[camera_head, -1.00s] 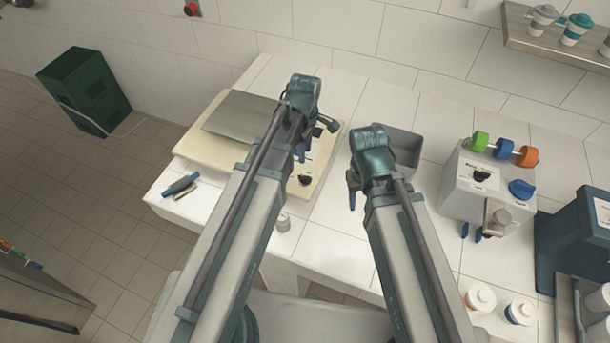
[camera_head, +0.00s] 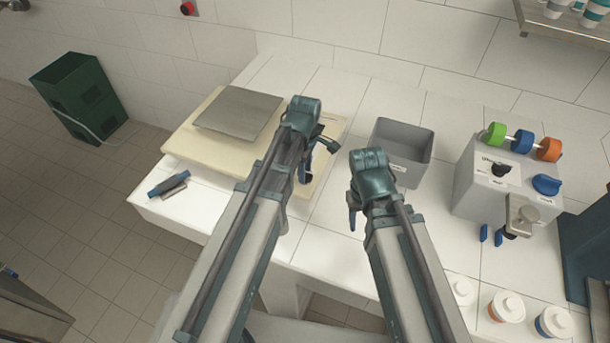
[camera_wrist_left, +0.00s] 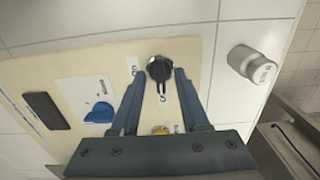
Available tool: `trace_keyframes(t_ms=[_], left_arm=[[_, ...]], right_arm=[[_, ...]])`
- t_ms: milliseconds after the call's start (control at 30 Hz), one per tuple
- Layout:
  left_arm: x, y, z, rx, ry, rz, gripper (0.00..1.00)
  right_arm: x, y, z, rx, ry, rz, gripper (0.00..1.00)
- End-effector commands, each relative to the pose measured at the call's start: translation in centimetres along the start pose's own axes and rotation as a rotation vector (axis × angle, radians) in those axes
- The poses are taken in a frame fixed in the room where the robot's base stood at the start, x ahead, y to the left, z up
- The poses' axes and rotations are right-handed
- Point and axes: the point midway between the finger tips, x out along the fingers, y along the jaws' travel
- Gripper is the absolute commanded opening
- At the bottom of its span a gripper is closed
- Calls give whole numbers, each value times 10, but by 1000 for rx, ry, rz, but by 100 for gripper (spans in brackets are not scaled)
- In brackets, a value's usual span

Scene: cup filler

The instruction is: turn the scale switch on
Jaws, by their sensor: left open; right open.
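The scale (camera_head: 196,147) is a cream slab with a grey plate (camera_head: 240,114) on it, at the left of the counter in the head view. Its switch is a black knob (camera_wrist_left: 159,68) on the cream panel (camera_wrist_left: 200,85) in the left wrist view, with small lettering beside it. My left gripper (camera_head: 306,168) is over the scale's right part and hides the knob in the head view. In the wrist view its open fingers (camera_wrist_left: 158,80) stand either side of the knob; contact cannot be told. My right gripper (camera_head: 353,205) is open and empty above the counter.
A grey bin (camera_head: 400,150) and a dispenser machine (camera_head: 480,190) are to the right. A blue-handled tool (camera_head: 168,184) lies front left.

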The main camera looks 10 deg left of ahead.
Motion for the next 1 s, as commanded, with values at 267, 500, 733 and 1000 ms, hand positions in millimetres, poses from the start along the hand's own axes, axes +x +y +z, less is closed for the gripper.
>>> trace_keyframes(t_ms=[267,500,733,1000], left_arm=[[0,0,0,0,0,0,41],[0,0,0,0,0,0,0],[0,0,0,0,0,0,0],[0,0,0,41,0,0,0]], right_arm=[[0,0,0,0,0,0,50],[0,0,0,0,0,0,50],[0,0,0,0,0,0,50],[0,0,0,0,0,0,50]])
